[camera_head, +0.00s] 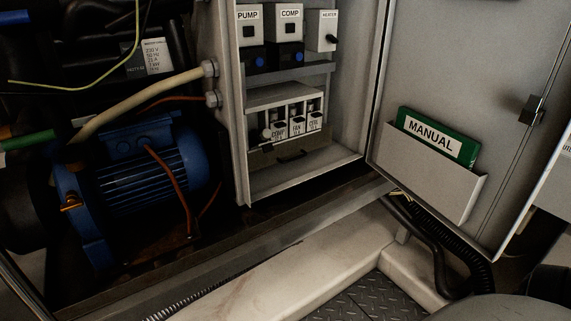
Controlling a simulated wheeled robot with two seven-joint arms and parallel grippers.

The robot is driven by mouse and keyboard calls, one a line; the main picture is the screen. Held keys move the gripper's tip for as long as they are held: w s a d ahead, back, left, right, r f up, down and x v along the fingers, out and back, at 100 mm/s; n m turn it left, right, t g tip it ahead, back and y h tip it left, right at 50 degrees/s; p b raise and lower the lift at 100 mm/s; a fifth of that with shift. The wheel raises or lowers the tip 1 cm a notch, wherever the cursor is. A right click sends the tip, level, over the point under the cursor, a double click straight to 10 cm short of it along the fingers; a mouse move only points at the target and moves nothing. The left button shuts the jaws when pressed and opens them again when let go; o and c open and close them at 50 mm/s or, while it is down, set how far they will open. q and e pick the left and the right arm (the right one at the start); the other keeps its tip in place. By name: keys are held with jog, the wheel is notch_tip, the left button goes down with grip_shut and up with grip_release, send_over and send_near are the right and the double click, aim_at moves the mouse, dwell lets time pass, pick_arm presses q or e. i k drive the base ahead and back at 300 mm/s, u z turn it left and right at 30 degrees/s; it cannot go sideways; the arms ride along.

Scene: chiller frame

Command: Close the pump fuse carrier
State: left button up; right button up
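A row of small white fuse carriers (297,123) sits low inside the open electrical box. Their labels are small; one seems to read FAN. At the left end of the row, a carrier (266,132) appears to tilt outward, with a rounded light end, unlike its upright neighbours. Its label cannot be read, so I cannot confirm that it is the pump one. A module labelled PUMP (249,28) is higher up, beside one labelled COMP (289,24). Neither of my grippers is in view.
The box's door (480,75) stands open at the right, with a green manual (437,135) in its pocket. A blue motor (140,165) and cables are left of the box. A pale ledge (300,250) runs below. The space before the fuse row looks clear.

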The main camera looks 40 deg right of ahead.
aim_at(266, 148)
jog(key=u, duration=0.1)
jog(key=k, duration=0.3)
jog(key=z, duration=0.95)
